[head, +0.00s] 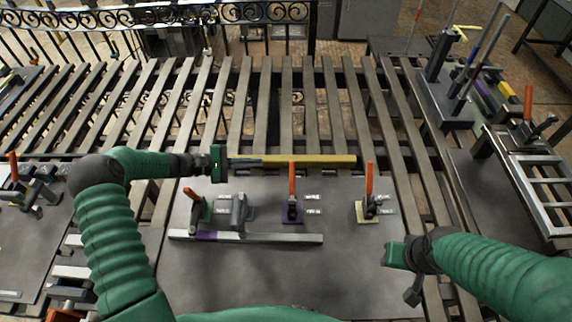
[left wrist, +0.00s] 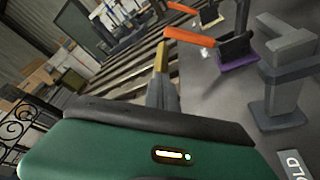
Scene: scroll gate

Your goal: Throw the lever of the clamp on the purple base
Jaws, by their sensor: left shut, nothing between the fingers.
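The clamp on the purple base (head: 292,213) stands mid-table, with its orange lever (head: 292,178) upright. In the left wrist view its purple base (left wrist: 238,52) and orange lever (left wrist: 190,37) show at the upper right. My left gripper (head: 258,162) is shut and empty, behind and left of the clamp, pointing right and apart from the lever. Its fingers (left wrist: 161,92) show in the left wrist view, in line with a yellow bar (head: 315,160). My right gripper (head: 412,295) is at the table's right edge; its fingers are too unclear to judge.
A green-based clamp (head: 195,200) and grey block (head: 239,212) stand left of the purple base; a yellow-based clamp (head: 368,212) stands right. A flat bar with a purple band (head: 270,239) lies in front. The table's front is clear.

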